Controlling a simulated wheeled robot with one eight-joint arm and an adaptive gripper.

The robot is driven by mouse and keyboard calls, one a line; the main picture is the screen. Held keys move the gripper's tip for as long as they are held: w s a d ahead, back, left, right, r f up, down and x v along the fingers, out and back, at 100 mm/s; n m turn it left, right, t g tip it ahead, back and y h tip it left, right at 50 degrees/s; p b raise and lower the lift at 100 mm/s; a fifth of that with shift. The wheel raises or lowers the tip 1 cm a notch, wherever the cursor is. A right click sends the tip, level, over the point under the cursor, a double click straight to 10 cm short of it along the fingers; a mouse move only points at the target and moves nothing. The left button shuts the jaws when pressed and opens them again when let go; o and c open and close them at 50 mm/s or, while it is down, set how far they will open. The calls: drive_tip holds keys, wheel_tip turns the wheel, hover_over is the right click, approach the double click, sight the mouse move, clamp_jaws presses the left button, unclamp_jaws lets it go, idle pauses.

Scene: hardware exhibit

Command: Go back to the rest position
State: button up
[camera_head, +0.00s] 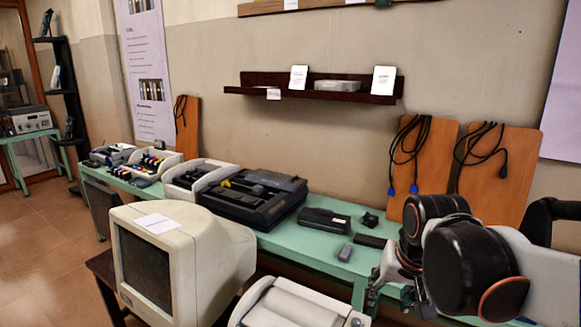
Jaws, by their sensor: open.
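My gripper (398,284) shows at the lower right, at the end of my black, white and orange arm. It is open, and I see nothing between its fingers. It hangs in front of the green table's (290,238) right part, apart from the devices on it as far as I can tell. Part of the gripper is hidden behind the arm's big black joint.
A beige CRT monitor (225,243) stands at the front left, with a beige device (290,306) beside it. Tiled floor (40,240) is clear at left.

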drive_tip(key=s+n+t, duration=0.2)
drive_tip(key=s+n, duration=0.1)
drive_tip(key=s, duration=0.8)
drive_tip(key=shift+s+f+t, duration=0.3)
drive_tip(key=shift+f+t, duration=0.1)
drive_tip(key=shift+f, duration=0.05)
idle(1.4)
